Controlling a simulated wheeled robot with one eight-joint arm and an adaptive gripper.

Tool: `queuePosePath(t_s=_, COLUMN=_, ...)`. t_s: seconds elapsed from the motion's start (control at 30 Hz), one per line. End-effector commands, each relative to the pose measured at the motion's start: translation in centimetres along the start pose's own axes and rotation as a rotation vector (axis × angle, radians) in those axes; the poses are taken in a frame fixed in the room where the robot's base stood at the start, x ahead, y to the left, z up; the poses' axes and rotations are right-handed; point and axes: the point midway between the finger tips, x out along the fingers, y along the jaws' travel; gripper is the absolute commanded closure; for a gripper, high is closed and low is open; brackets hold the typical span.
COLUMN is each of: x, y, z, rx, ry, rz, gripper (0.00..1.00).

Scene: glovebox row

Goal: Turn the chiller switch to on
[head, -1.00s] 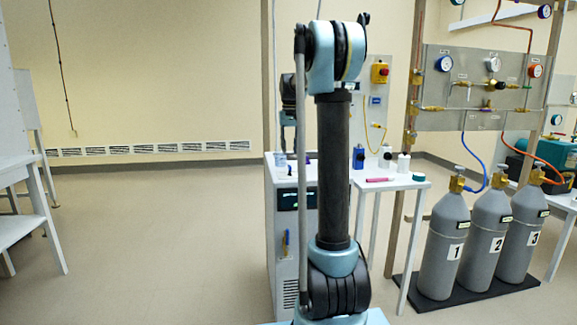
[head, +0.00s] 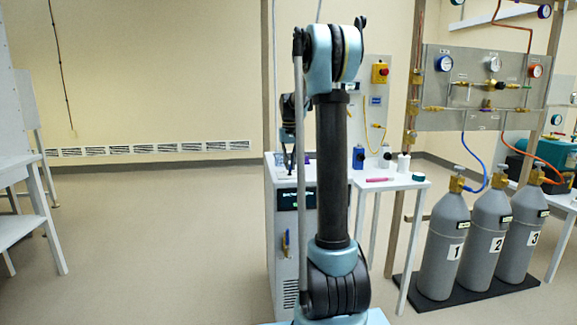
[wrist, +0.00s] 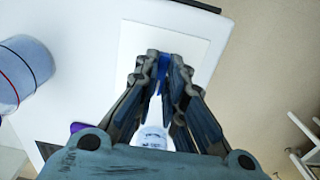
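The chiller (head: 284,225) is the white cabinet with a dark display, partly hidden behind my arm in the head view. My gripper (head: 290,168) hangs pointing down over its top, partly behind my arm. In the wrist view, my gripper's fingertips (wrist: 165,60) are close together over a pale plate on a white top. A small bright blue part (wrist: 163,66), perhaps the switch, shows in the narrow gap between them. Whether the fingers touch or grip it is unclear. No switch marking is readable.
A blue-tinted cylinder (wrist: 22,72) stands left of my fingers, with a purple item (wrist: 78,127) nearby. A side table (head: 395,184) with bottles stands right of the chiller. Gas cylinders (head: 490,235) stand farther right. The floor (head: 150,240) at left is clear.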

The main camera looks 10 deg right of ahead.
Motion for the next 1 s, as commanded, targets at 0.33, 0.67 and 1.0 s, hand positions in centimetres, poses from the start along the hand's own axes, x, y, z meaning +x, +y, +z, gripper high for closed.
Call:
queuePosePath(t_s=0.33, x=-0.02, y=-0.26, z=0.00, rx=0.013, ry=0.000, rz=-0.001, gripper=1.00)
queuePosePath(t_s=0.67, x=-0.04, y=-0.26, z=0.00, rx=0.176, ry=0.000, rz=-0.001, gripper=1.00)
queuePosePath(t_s=1.0, x=-0.05, y=-0.28, z=-0.02, rx=0.403, ry=0.000, rz=-0.001, gripper=1.00)
